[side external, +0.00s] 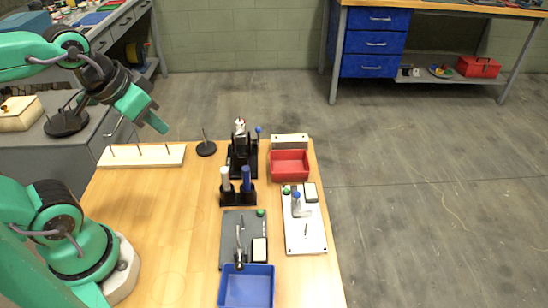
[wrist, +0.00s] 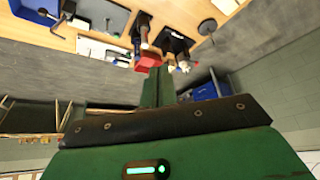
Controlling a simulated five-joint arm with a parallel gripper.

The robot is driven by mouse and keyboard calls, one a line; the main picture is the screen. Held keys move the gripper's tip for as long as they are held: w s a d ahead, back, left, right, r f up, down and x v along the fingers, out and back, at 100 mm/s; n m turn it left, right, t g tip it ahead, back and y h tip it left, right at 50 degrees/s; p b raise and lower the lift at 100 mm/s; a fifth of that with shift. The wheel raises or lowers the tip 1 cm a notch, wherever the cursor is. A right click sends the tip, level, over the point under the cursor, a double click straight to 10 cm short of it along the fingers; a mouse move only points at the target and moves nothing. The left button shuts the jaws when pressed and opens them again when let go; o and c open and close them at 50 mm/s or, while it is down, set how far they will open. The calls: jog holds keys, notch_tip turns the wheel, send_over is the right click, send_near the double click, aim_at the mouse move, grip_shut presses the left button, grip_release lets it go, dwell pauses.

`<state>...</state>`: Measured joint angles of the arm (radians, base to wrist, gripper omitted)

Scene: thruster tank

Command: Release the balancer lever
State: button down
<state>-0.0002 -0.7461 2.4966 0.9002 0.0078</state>
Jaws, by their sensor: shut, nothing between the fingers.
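My gripper (side external: 163,128) is shut and empty, raised above the far left of the wooden table; its closed green fingers also show in the wrist view (wrist: 160,76). No part is labelled as the balancer lever, so I cannot tell which it is. A black fixture (side external: 242,160) at the back middle holds a silver part and has a blue-knobbed lever (side external: 257,130). A grey plate (side external: 231,222) nearer the front carries a dark upright lever-like part (side external: 240,246). A white plate (side external: 306,238) at right carries a blue-tipped upright part (side external: 296,196). My gripper is apart from all these.
A red bin (side external: 290,164) stands behind the white plate. A blue bin (side external: 247,287) stands at the front. A black holder (side external: 238,197) holds white and blue cylinders. A pegged white board (side external: 142,156) and a round black stand (side external: 206,149) are at back left. The table's left middle is clear.

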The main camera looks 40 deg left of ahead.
jog(key=c, duration=1.5)
grip_release()
jog(key=shift+o, duration=0.6)
jog(key=shift+w+r, duration=0.15)
jog(key=shift+w, duration=0.3)
jog(key=m+g, duration=0.5)
jog(key=m, duration=0.6)
send_over(257, 129)
notch_tip(257, 129, down, 12)
jog(key=shift+r, duration=0.15)
jog(key=shift+w+f+g, duration=0.3)
jog(key=shift+f, duration=0.1)
jog(key=shift+f, duration=0.1)
